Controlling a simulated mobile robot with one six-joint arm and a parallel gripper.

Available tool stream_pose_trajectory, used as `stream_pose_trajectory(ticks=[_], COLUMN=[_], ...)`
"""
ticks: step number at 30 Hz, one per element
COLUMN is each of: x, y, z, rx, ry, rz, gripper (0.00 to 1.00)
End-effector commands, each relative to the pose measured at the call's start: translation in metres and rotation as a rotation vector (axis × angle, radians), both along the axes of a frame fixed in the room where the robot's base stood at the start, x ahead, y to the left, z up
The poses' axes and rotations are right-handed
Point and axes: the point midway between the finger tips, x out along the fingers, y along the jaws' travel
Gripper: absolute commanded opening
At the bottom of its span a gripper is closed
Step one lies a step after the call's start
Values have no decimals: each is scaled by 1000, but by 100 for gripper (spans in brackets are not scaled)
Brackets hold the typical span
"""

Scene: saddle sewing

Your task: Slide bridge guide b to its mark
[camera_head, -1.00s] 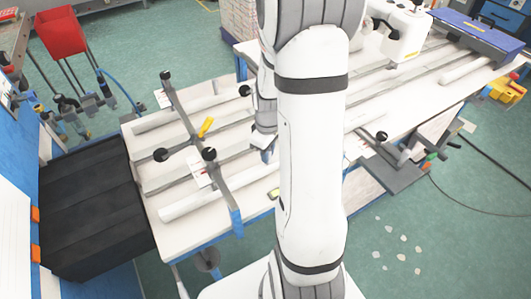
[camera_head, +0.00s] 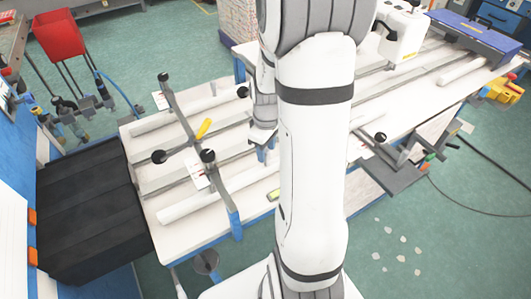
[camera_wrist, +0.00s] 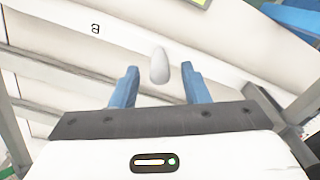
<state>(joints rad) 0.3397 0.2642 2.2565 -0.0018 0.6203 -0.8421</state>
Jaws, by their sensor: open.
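One grey bridge guide (camera_head: 180,110) crosses the table at the left, with black knobs and a yellow handle (camera_head: 203,129). Another guide (camera_head: 398,152) with a black knob shows at the right, partly behind my arm. I cannot read which one is b. My gripper (camera_head: 262,152) is over the table between them, partly hidden by my arm. In the wrist view my gripper (camera_wrist: 160,85) is open, its blue fingers on either side of a pale rounded peg (camera_wrist: 159,66) in the picture. Contact cannot be told. A letter "a" (camera_wrist: 95,28) shows upside down on a pale surface.
Long pale rails run along the white table (camera_head: 180,248). A white machine (camera_head: 402,35) stands at the back right. A black box (camera_head: 85,210) is against the table's left end. A red bin (camera_head: 62,35) stands at the far left.

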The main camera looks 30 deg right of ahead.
Motion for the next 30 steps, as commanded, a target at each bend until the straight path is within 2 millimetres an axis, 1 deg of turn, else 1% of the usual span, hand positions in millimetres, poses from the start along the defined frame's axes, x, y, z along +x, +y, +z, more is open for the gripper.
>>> stream_pose_trajectory(ticks=[1,3,6,10,15,27,30], x=[1,1,1,1,0,0,-2], y=[0,0,0,0,0,0,5], z=[9,22,37,50,55,55,60], rx=[-2,-2,-1,-1,0,0,-3], ry=[-5,-6,-4,-3,0,0,-9], rz=[0,0,0,0,0,0,-9], gripper=[42,42,42,42,42,42,42])
